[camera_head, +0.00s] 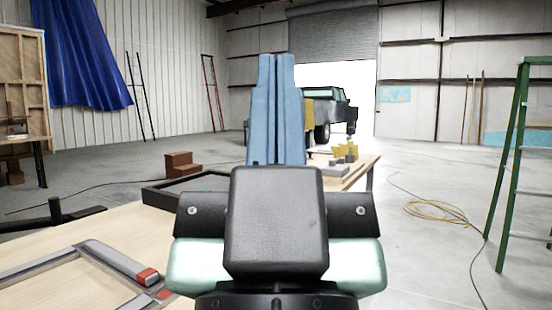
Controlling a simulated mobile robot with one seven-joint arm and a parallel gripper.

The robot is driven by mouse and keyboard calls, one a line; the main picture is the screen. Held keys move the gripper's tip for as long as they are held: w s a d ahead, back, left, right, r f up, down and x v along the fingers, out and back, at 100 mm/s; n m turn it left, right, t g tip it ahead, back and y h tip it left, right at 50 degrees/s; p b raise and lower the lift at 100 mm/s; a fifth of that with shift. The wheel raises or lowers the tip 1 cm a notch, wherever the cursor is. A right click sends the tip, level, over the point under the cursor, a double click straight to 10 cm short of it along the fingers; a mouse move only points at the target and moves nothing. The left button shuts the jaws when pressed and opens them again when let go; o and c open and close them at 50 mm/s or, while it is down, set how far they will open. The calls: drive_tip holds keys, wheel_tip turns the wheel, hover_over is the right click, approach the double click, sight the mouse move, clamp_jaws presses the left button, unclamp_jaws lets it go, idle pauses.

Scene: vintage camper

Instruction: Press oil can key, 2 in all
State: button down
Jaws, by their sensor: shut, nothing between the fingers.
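My gripper (276,62) is in the middle of the view, its two light blue fingers side by side and shut, pointing away from me over the wooden table (60,240). I cannot make out any oil can key for certain. Small yellow and grey pieces (343,153) stand at the table's far right end, beyond and right of my gripper, too small to identify. My gripper and its black housing hide the middle of the tabletop.
A grey clamp-like frame with red ends (115,262) lies on the table at front left. A dark open frame (165,197) lies farther back. A green ladder (510,165) and yellow cord (440,212) are on the right floor. A truck (325,108) stands at the back.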

wheel_tip(320, 180, up, 38)
drive_tip(key=p, duration=3.8)
drive_tip(key=shift+w+r, duration=0.1)
